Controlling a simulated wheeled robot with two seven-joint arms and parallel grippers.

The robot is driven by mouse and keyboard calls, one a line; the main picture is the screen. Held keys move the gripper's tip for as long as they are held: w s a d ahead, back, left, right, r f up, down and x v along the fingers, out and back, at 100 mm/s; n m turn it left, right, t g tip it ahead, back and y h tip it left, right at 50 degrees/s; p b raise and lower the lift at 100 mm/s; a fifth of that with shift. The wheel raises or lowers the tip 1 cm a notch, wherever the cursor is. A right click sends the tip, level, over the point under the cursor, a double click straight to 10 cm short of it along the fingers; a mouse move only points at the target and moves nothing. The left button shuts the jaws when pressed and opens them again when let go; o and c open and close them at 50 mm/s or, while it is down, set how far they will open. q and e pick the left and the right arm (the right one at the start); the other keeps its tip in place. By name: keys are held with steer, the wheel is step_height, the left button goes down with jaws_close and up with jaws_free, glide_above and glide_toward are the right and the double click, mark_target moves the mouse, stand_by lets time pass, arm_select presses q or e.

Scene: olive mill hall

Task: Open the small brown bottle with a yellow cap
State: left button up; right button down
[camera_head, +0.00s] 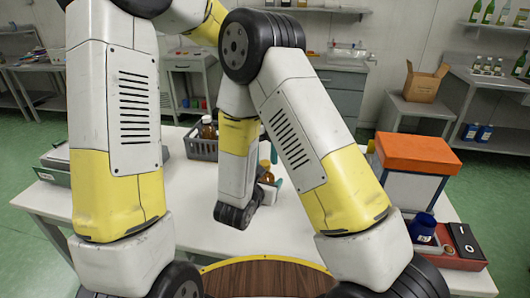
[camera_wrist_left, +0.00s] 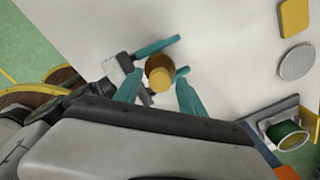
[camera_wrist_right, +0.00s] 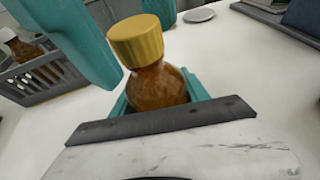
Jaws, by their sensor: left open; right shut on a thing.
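The small brown bottle (camera_wrist_right: 160,88) stands upright, with its ribbed yellow cap (camera_wrist_right: 136,40) on its neck. My right gripper (camera_wrist_right: 158,97) is shut on the bottle's body. In the left wrist view, the yellow cap (camera_wrist_left: 159,79) faces the camera and the brown body (camera_wrist_left: 157,62) shows behind it. My left gripper (camera_wrist_left: 160,86) is open, with one teal finger on each side of the cap. I cannot tell whether either finger touches the cap. In the head view the bottle (camera_head: 266,177) is small and partly hidden by my arms and grippers.
A grey crate (camera_wrist_right: 48,82) with brown bottles stands at the left on the white table. A silver disc (camera_wrist_left: 297,62) and a yellow square (camera_wrist_left: 294,17) lie apart from the grippers. A white box with an orange lid (camera_head: 417,152) and a blue jar (camera_head: 423,226) stand at the right.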

arm_select(q)
jaws_close()
steer(key=n, duration=0.2)
steer(key=shift+n, duration=0.4)
steer(key=n, duration=0.4)
steer(key=shift+n, duration=0.3)
steer(key=n, duration=0.5)
steer(key=shift+n, duration=0.4)
steer(key=shift+o, duration=0.4)
jaws_free()
steer(key=shift+r, duration=0.1)
